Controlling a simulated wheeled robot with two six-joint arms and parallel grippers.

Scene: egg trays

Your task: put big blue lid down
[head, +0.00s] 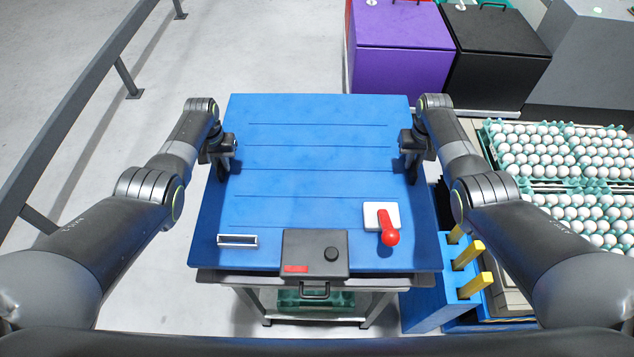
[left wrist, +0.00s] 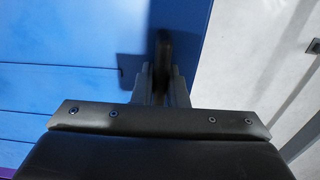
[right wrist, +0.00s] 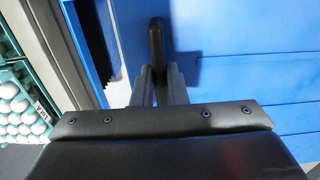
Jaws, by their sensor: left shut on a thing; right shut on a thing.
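The big blue lid (head: 310,185) is a wide flat panel with grooves across it, in the middle of the head view. A dark box with a knob (head: 316,254), a red lever on a white plate (head: 386,225) and a silver label holder (head: 237,240) are at its near edge. My left gripper (head: 222,168) is shut on a dark handle (left wrist: 163,55) at the lid's left side. My right gripper (head: 411,168) is shut on a dark handle (right wrist: 156,45) at its right side. The lid is above a cart frame; whether it touches is hidden.
Egg trays (head: 575,150) full of white eggs stand at the right. A blue holder (head: 440,290) with yellow bars is at the lower right. Purple (head: 400,50) and black (head: 495,55) boxes stand behind. A grey rail (head: 70,100) runs along the left, with clear floor beside it.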

